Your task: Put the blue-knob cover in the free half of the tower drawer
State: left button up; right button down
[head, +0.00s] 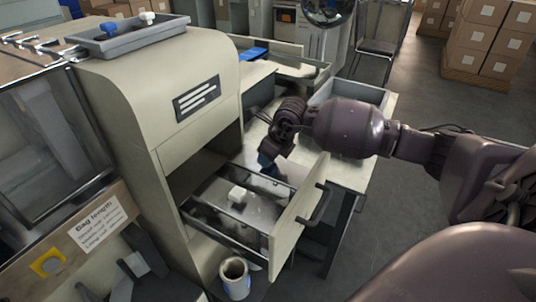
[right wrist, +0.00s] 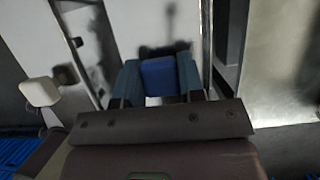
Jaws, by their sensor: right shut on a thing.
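The tower drawer (head: 298,222) is pulled open in the head view. A cover with a white knob (head: 237,195) lies in its nearer left part; the white knob also shows at the left of the right wrist view (right wrist: 38,92). My right gripper (head: 268,164) reaches down over the far right part of the drawer. It is shut on the blue knob (right wrist: 158,76) of the blue-knob cover, between its two fingers in the right wrist view. The gripper hides most of this cover in the head view; I cannot tell whether it touches the drawer floor. My left gripper is out of view.
The tower (head: 130,85) carries a grey tray (head: 150,38) on top with small blue and white knobbed pieces. A cup (head: 235,278) stands below the drawer front. A table (head: 345,172) with a grey bin lies behind the drawer, under my right arm.

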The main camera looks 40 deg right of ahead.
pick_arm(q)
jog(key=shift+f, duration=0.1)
pick_arm(e)
jog(key=shift+f, duration=0.1)
jog(key=c, duration=0.7)
grip_release()
jog(key=shift+o, duration=0.3)
jog(key=shift+f, duration=0.1)
jog(key=p+v, duration=0.1)
jog(key=v, duration=0.3)
jog(key=shift+r, duration=0.25)
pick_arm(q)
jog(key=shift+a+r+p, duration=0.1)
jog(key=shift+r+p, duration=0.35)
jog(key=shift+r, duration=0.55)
pick_arm(e)
jog(key=a+v, duration=0.1)
jog(key=v, duration=0.5)
jog(key=shift+s+d+r, duration=0.15)
jog(key=shift+d+r, duration=0.05)
jog(key=shift+d, duration=0.35)
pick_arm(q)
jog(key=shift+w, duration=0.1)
